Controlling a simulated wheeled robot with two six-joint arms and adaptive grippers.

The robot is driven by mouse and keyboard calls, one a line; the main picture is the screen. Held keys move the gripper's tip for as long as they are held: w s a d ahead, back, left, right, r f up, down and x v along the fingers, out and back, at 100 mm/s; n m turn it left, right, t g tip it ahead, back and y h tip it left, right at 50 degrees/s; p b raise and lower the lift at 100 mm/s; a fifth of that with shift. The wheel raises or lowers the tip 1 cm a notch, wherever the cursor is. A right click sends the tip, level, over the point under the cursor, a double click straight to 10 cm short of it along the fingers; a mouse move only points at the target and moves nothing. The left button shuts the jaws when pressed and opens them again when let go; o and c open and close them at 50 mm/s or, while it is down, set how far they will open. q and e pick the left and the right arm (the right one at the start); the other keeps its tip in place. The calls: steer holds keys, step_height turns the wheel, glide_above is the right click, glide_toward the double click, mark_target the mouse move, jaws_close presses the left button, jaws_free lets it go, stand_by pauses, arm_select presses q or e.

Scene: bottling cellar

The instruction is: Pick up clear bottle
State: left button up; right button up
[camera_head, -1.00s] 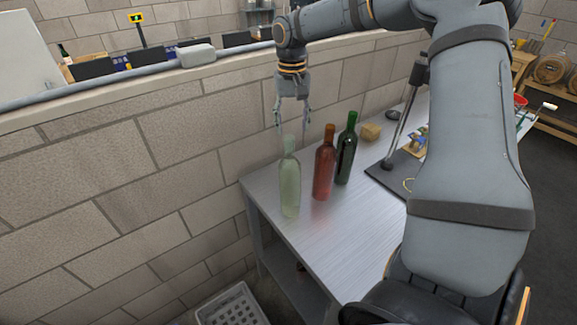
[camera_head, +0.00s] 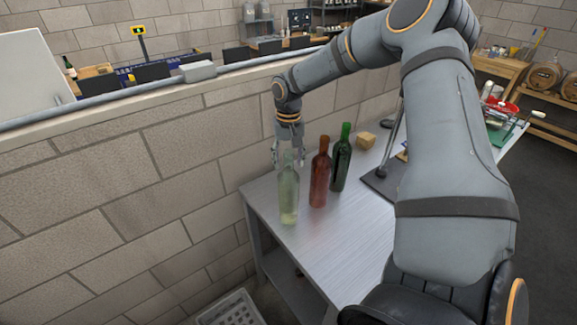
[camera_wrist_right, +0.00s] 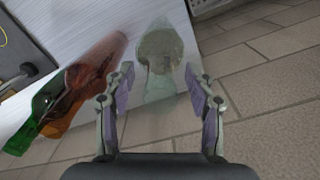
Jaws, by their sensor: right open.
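The clear bottle (camera_head: 288,196) is pale green and see-through and stands upright near the left edge of the metal table in the head view. My right gripper (camera_head: 289,158) points down at its neck and is open, with the fingers around or just above the bottle's top. In the right wrist view the clear bottle (camera_wrist_right: 158,60) shows between and beyond the two open fingers (camera_wrist_right: 161,100); I cannot tell if either touches it. My left gripper is not in view.
A red-brown bottle (camera_head: 320,178) and a dark green bottle (camera_head: 341,162) stand close to its right. A cork-coloured block (camera_head: 365,141) and a dark stand base (camera_head: 384,181) are farther back. A block wall runs behind the table. A grey crate (camera_head: 232,310) is on the floor.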

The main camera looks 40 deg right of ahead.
steer(key=shift+w+d+f, duration=0.1)
steer(key=shift+w+f, duration=0.05)
steer(key=shift+f, duration=0.4)
steer(key=shift+r, duration=0.1)
steer(key=c, duration=0.3)
jaws_close()
steer(key=shift+r, duration=0.1)
